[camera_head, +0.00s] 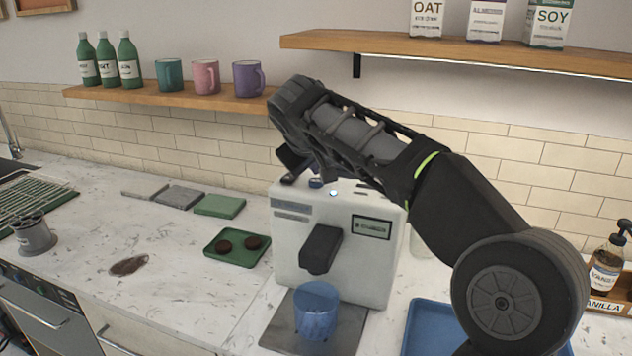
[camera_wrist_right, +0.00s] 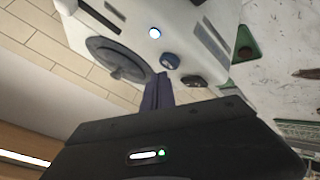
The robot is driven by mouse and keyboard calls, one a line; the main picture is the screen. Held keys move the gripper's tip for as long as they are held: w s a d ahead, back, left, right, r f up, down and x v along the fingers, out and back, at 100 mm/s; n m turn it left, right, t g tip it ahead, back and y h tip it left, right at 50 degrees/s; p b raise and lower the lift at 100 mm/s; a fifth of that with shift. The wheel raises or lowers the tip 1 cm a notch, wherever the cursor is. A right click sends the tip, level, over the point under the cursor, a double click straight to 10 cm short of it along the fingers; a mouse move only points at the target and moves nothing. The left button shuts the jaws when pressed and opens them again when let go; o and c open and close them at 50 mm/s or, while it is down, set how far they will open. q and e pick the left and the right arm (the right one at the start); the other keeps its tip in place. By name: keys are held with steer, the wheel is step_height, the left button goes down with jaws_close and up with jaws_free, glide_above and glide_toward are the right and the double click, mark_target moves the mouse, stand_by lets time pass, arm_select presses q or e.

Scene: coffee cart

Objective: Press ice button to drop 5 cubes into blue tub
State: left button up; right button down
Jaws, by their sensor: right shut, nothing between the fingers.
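The white ice machine (camera_head: 340,245) stands on the counter with a dark spout (camera_head: 320,249) at its front. The blue tub (camera_head: 316,310) stands upright below the spout; I cannot make out any cubes in it. On the machine's top are a dark blue button (camera_wrist_right: 169,61), a darker button (camera_wrist_right: 194,81) and a small bright light (camera_wrist_right: 154,33). My right gripper (camera_wrist_right: 160,88) is shut and empty, its tips pointing at the machine's top close to the blue button. I cannot tell whether they touch. My left gripper is not in view.
A grey drip plate (camera_head: 345,335) lies under the tub. A green tray (camera_head: 238,256) with two dark round pieces lies left of the machine, a blue tray (camera_head: 425,320) to its right. A wooden shelf (camera_head: 470,65) hangs above my right arm.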

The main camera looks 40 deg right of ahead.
mark_target(316, 183)
steer(key=shift+f, duration=0.35)
steer(key=shift+f+b, duration=0.5)
steer(key=shift+b, duration=0.2)
stand_by(0.4)
steer(key=shift+r, duration=0.1)
steer(key=shift+r+p, duration=0.8)
steer(key=shift+r, duration=0.05)
step_height(316, 183, up, 5)
steer(key=p, duration=0.4)
stand_by(2.7)
